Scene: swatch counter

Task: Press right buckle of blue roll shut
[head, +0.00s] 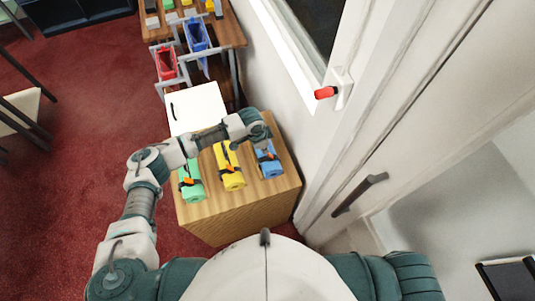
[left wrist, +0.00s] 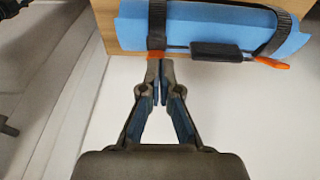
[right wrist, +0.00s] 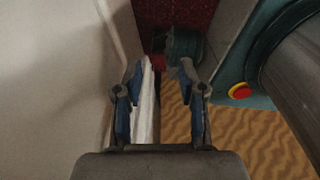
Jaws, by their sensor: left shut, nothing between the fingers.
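The blue roll (head: 271,171) lies on the wooden counter, at the right of the three rolls in the head view. In the left wrist view the blue roll (left wrist: 215,24) spans the top, with two black straps, a black handle (left wrist: 222,51) and two orange buckles. One orange buckle (left wrist: 155,54) is at the left strap, the other (left wrist: 271,62) at the right strap. My left gripper (left wrist: 160,64) is shut and empty, its tips at the left-hand buckle in that view; contact is unclear. My right gripper (right wrist: 161,68) is open and empty, away from the roll.
A yellow roll (head: 231,177) and a green roll (head: 192,189) lie left of the blue one on the counter (head: 240,211). A white panel (head: 198,108) stands behind. A white wall with a door handle (head: 359,195) and red knob (head: 325,92) rises close on the right.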

